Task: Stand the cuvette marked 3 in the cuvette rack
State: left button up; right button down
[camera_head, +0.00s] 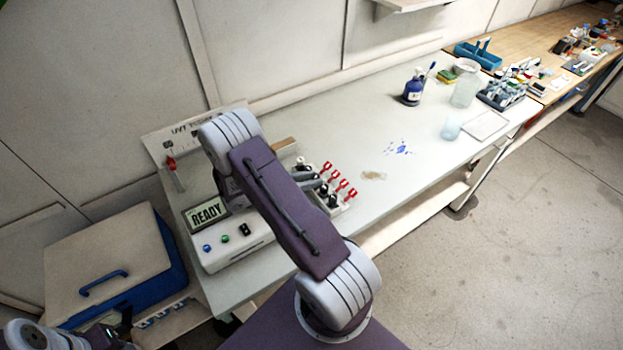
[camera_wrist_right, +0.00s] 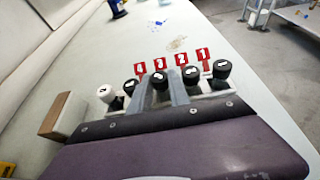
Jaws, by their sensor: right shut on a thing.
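My right gripper (camera_head: 313,186) is at the pale cuvette rack (camera_head: 347,208), and its two grey fingers (camera_wrist_right: 161,88) show in the right wrist view. They are shut on a black-capped cuvette (camera_wrist_right: 159,75) whose small white mark looks like a 3, though it is hard to read. The cuvette's body is hidden, so I cannot tell whether it is seated in the rack. Other black caps (camera_wrist_right: 222,69) stand on both sides of it, with a white cap (camera_wrist_right: 105,92) at the far left. My left gripper (camera_head: 122,325) is only partly visible at the lower left.
Red tags (camera_wrist_right: 182,60) numbered 4 to 1 stand behind the caps. A device with a READY screen (camera_head: 207,213) is left of the rack. A blue bottle (camera_head: 413,88) and beaker (camera_head: 451,128) stand farther back. The bench between is mostly clear, with blue spots and a brownish patch.

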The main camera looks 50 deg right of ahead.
jog(key=shift+s+f, duration=0.1)
jog(key=shift+f, duration=0.05)
jog(key=c, duration=1.5)
grip_release()
jog(key=shift+r, duration=0.35)
jog(key=v, duration=0.6)
jog(key=b+v, duration=0.1)
jog(key=v, duration=0.5)
jog(key=shift+a+f, duration=0.1)
jog(key=shift+f, duration=0.1)
